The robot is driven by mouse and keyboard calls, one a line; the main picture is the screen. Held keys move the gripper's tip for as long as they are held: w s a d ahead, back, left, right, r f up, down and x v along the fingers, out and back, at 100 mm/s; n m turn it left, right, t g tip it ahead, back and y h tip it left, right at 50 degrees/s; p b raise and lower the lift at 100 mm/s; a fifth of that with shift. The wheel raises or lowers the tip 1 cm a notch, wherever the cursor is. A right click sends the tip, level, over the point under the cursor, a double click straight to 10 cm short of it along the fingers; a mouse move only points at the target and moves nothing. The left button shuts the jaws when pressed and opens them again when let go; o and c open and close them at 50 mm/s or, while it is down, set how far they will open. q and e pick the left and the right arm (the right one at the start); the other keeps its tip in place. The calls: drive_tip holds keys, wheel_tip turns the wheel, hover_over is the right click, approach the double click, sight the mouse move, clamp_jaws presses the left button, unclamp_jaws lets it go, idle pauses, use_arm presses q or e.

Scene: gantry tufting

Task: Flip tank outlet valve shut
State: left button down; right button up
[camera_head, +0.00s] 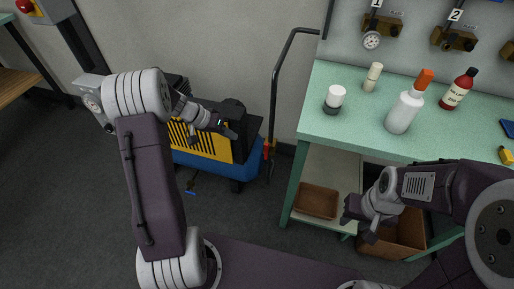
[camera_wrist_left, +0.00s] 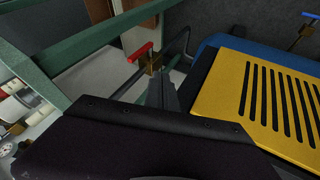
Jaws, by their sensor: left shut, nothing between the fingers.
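A red-handled brass valve (camera_wrist_left: 152,62) is at the compressor's right end. In the head view its red handle (camera_head: 268,150) shows small. A second valve, with a blue handle (camera_head: 190,191), is low at the compressor's front; it also shows in the wrist view (camera_wrist_left: 309,18). My left gripper (camera_head: 232,133) is shut and empty above the yellow-and-blue compressor (camera_head: 214,160). In the left wrist view its fingers (camera_wrist_left: 162,88) point at the red-handled valve, with the tips close to its body; contact cannot be told. My right gripper (camera_head: 356,228) is open and empty beside the bench.
A green bench (camera_head: 340,125) at right holds bottles and a white spray bottle (camera_head: 403,112). Brown bins (camera_head: 316,202) sit below it. A dark cart handle (camera_head: 275,85) rises behind the red-handled valve, near the bench leg. Floor left of the compressor is clear.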

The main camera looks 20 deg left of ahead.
sight(267, 149)
use_arm(q)
drive_tip(key=w+d+f+b, duration=0.1)
drive_tip(key=w+d+f, duration=0.2)
drive_tip(key=d+f, duration=0.5)
drive_tip(key=shift+w+d+b, duration=0.25)
drive_tip(key=shift+d+b, duration=0.05)
drive_tip(key=shift+d, duration=0.15)
